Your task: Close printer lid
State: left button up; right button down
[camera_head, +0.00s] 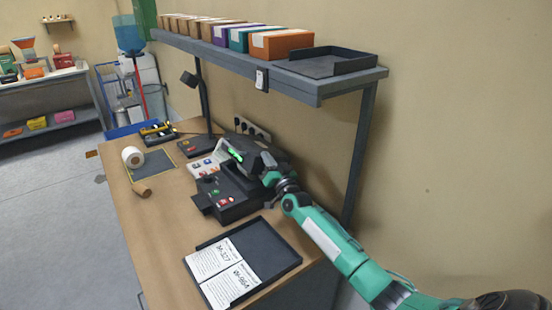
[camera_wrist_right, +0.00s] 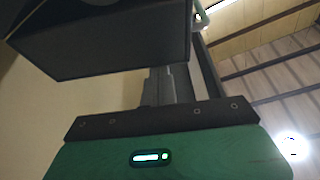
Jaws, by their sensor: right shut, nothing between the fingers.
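The black printer (camera_head: 232,197) sits on the wooden bench, with small red and green marks on its top and front. A dark raised part that looks like its lid (camera_head: 278,152) stands up behind my right gripper; how far it is open is hard to tell. My right gripper (camera_head: 226,146) is above the printer's back, its arm reaching in from the lower right. It is shut and empty. In the right wrist view the shut fingers (camera_wrist_right: 172,85) point toward a large dark panel (camera_wrist_right: 110,50), which I cannot identify for sure. My left gripper is not in view.
A black tray (camera_head: 270,245) with two printed sheets lies at the bench's front. A paper roll (camera_head: 132,157) and a brown cylinder (camera_head: 141,189) lie on the left. A shelf (camera_head: 290,80) with several boxes hangs above; its post (camera_head: 360,150) stands behind my arm.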

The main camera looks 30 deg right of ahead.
aim_at(256, 170)
jog(key=shift+s+a+f+n+y+b, duration=0.1)
jog(key=shift+a+f+n+y+b, duration=0.55)
jog(key=shift+n, duration=0.4)
jog(key=shift+a+f+n+y+b, duration=0.35)
jog(key=shift+a+f+n+b, duration=0.2)
jog(key=shift+f+n+b, duration=0.35)
jog(key=shift+s+a+f+n+y+b, duration=0.1)
jog(key=shift+a+f+n+y+b, duration=0.5)
jog(key=shift+n, duration=0.55)
jog(key=shift+f, duration=0.15)
jog(key=shift+f, duration=0.1)
